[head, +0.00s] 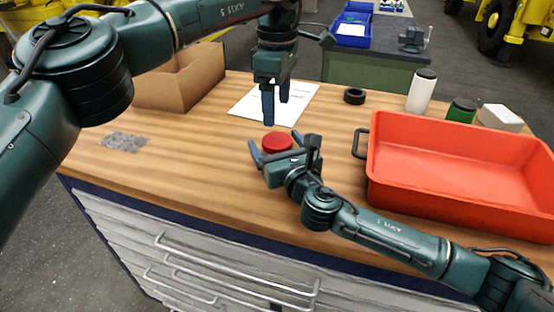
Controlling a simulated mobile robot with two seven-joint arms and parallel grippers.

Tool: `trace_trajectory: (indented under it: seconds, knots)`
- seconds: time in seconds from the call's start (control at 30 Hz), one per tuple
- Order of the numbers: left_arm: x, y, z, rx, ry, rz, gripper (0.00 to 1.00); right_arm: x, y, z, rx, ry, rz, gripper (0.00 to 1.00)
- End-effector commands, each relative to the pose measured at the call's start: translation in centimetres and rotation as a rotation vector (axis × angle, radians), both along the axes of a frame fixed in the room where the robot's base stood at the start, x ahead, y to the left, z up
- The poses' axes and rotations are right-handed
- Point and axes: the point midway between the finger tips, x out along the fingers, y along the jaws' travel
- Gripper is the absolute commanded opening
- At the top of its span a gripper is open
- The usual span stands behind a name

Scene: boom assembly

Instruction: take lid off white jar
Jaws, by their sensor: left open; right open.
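A round red lid (277,142) shows near the middle of the wooden workbench, between the open fingers of my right gripper (284,146). Whatever is under the lid is hidden by that gripper, so I cannot see a white jar body there. I cannot tell whether the fingers touch anything. My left gripper (275,110) is open and empty, pointing down above and just behind the red lid, apart from it. A white cylindrical container with a black lid (421,92) stands upright at the back right of the bench.
A large red-orange tray (462,205) fills the bench's right side. Behind it are a green container with a black lid (461,110) and a white box (499,118). A black ring (354,96), paper sheet (245,107), cardboard box (183,87) and grey patch (124,142) lie elsewhere. Front-left bench is clear.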

Motion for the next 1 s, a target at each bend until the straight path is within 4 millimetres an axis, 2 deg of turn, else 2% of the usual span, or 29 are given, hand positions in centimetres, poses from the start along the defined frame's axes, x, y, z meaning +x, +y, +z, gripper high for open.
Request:
trace_trajectory:
  seconds: [0.33, 1.0]
  knots:
    - [0.00, -0.01, 0.01, 0.000, 0.000, 0.000, 0.76, 0.30, 0.16, 0.03, 0.001, -0.001, 0.001, 0.82]
    - [0.00, 0.00, 0.00, 0.000, 0.000, 0.000, 0.76, 0.27, 0.13, 0.01, 0.000, 0.000, 0.001, 0.28]
